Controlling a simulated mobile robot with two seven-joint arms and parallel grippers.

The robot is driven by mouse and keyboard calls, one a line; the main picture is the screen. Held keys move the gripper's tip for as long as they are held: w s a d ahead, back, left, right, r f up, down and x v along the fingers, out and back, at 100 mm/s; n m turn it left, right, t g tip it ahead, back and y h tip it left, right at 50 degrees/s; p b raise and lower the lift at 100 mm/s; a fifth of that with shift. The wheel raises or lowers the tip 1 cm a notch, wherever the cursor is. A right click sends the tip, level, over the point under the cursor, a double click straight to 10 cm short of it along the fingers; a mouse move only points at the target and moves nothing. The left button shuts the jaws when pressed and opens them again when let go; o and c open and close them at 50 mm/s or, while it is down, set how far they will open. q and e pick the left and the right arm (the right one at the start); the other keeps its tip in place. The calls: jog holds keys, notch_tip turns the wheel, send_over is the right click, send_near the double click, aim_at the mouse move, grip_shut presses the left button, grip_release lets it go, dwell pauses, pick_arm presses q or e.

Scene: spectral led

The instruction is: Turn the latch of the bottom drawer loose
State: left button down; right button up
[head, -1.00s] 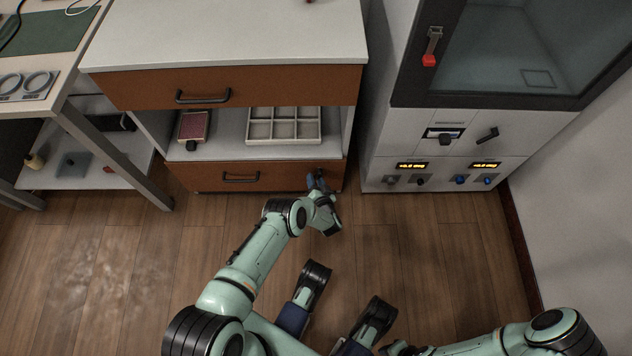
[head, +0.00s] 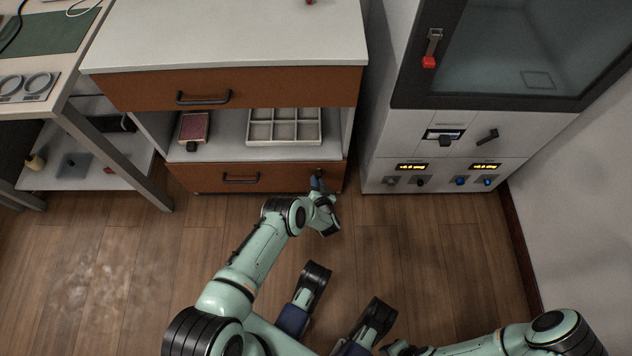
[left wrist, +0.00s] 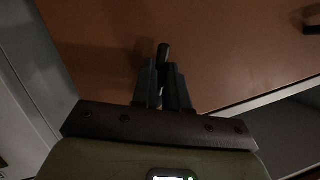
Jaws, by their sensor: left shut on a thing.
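The bottom drawer (head: 215,178) has a brown front with a dark bar handle (head: 241,179) and is closed. My left gripper (head: 318,182) is at the right end of this drawer front. In the left wrist view my left gripper (left wrist: 163,88) is shut on a small dark latch (left wrist: 163,54), whose end sticks out between the fingertips against the brown front (left wrist: 220,50). The fingers hide most of the latch, and its exact angle is hard to read. My right arm shows at the lower right, but its gripper cannot be made out.
Above is an open shelf with a sectioned tray (head: 284,143) and a dark red box (head: 194,127), then a closed top drawer (head: 260,90). A grey cabinet (head: 440,150) with knobs stands close on the right. The wooden floor in front is clear.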

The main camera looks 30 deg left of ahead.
pick_arm(q)
jog(key=n+t+h, duration=0.1)
jog(key=n, duration=0.1)
jog(key=d+n+h, duration=0.1)
jog(key=n, duration=0.1)
jog(key=w+d+n+t+h, duration=0.1)
jog(key=n+h, duration=0.1)
jog(key=n, duration=0.1)
jog(key=shift+t+p, duration=0.3)
jog(key=shift+w+d+r+n+t+h, duration=0.1)
jog(key=shift+w+r+n+t+h, duration=0.15)
jog(key=shift+n+h, duration=0.35)
pick_arm(e)
jog(key=shift+w+r, duration=0.15)
jog(key=shift+w, duration=0.2)
pick_arm(q)
jog(key=shift+f, duration=0.1)
jog(key=c, duration=1.1)
grip_release()
jog(key=shift+c, duration=0.2)
jog(key=shift+d, duration=0.1)
